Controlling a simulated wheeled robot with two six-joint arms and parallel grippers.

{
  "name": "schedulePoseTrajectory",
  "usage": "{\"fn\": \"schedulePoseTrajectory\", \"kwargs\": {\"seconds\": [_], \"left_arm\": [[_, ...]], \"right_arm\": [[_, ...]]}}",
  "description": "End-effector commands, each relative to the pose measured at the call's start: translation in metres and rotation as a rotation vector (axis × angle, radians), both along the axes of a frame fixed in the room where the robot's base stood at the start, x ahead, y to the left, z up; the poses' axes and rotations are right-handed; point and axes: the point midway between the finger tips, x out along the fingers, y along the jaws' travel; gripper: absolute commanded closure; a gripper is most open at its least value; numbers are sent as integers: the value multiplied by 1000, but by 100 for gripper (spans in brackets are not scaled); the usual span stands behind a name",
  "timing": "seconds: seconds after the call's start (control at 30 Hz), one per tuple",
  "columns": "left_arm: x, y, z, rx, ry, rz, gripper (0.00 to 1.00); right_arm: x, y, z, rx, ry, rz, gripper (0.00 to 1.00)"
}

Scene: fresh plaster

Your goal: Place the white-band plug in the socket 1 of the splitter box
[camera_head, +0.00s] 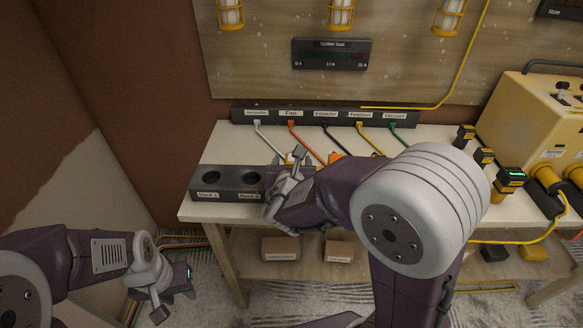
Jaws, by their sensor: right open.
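The white cable (268,141) runs from the rear strip down to behind my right gripper (285,183). The white-band plug cannot be made out; a small yellow part shows behind the gripper. My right gripper is open beside the right end of the dark two-hole block (229,193), whose holes are labelled Park 1 and Park 2. I cannot tell if it touches anything. My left gripper (176,296) hangs open, low at the left, off the table. A yellow box (531,118) at the right, perhaps the splitter box, has thick yellow plugs in its front; no socket number is readable.
A labelled black strip (325,117) at the table's rear feeds several coloured cables. An orange plug (336,157) sits partly behind my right arm. Black-and-yellow units (510,180) stand before the yellow box. Small cardboard boxes (281,248) lie on the lower shelf.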

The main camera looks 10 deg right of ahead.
Motion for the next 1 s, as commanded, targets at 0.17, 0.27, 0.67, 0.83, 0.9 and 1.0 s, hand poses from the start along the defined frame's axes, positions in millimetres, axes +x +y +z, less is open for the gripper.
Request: {"fn": "schedulePoseTrajectory", "kwargs": {"seconds": [0.17, 0.27, 0.67, 0.83, 0.9, 1.0], "left_arm": [[0, 0, 11, 0, 0, 0, 64], [0, 0, 15, 0, 0, 0, 64], [0, 0, 18, 0, 0, 0, 64], [0, 0, 18, 0, 0, 0, 64], [0, 0, 18, 0, 0, 0, 64], [0, 0, 18, 0, 0, 0, 64]], "right_arm": [[-35, 12, 19, 0, -2, 5, 38], [-51, 16, 25, 0, -1, 5, 38], [-74, 8, 21, 43, 25, -62, 38], [-134, -68, -54, 500, 173, -682, 38], [-173, -80, -88, 783, 184, -1059, 38], [-209, -69, -119, 1163, 109, -1565, 38]]}}
